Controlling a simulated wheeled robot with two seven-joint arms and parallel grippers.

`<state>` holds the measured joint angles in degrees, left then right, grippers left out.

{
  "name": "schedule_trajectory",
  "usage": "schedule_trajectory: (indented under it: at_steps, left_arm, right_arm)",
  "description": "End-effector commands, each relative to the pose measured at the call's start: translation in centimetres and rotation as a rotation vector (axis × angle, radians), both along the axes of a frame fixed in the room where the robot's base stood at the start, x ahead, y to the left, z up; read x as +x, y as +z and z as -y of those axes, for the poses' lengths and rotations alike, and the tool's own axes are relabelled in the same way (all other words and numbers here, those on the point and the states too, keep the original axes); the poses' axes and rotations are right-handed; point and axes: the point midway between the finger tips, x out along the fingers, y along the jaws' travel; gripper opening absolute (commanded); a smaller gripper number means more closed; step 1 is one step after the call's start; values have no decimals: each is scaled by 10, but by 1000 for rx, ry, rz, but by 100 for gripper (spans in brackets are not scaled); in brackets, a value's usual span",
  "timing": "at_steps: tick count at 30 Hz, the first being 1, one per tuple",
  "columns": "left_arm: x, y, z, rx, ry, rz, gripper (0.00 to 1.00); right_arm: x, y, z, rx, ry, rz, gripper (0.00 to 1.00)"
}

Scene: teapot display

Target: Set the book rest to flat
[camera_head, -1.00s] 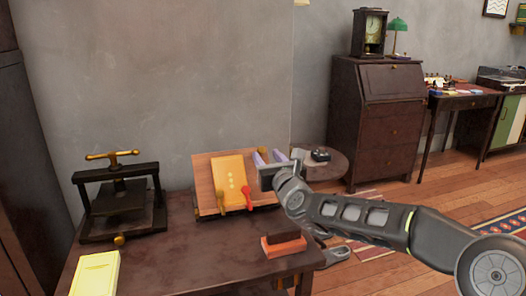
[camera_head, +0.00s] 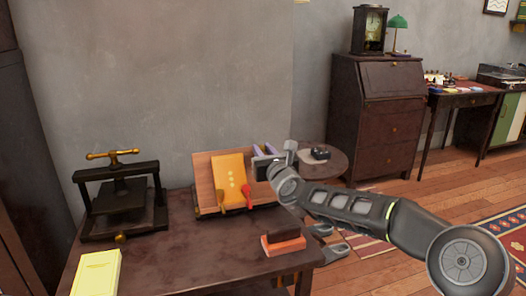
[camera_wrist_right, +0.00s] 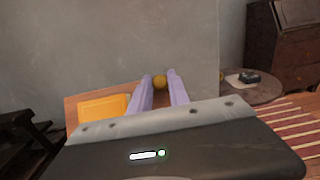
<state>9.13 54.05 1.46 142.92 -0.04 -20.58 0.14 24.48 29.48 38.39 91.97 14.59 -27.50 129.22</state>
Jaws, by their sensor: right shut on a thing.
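The book rest (camera_head: 204,185) is a wooden board on the table, tilted up at the back. A yellow book (camera_head: 229,176) lies against it, with a brass piece and a red-knobbed piece (camera_head: 248,196) at its lower edge. My right gripper (camera_head: 264,151) is at the book rest's upper right side. The gripper body hides part of the board's right side. My left gripper is not in view.
A dark press with a brass handle (camera_head: 118,190) stands left on the table (camera_head: 190,257). A pale yellow book (camera_head: 97,273) lies at the front left, and a red-based block (camera_head: 283,243) near the right edge. A round side table (camera_head: 332,163) stands behind my right arm.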

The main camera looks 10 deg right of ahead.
Motion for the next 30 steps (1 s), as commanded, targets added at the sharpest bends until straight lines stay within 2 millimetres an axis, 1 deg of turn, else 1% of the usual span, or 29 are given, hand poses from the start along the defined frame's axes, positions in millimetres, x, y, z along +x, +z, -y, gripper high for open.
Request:
schedule_trajectory:
  at_steps: [1,3,4,30]
  left_arm:
    - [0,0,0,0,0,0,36]
    - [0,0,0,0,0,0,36]
    - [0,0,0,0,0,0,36]
    - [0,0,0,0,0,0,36]
  right_arm:
    - [0,0,0,0,0,0,6]
    - [0,0,0,0,1,0,1]
    - [0,0,0,0,1,0,0]
    - [0,0,0,0,1,-1,0]
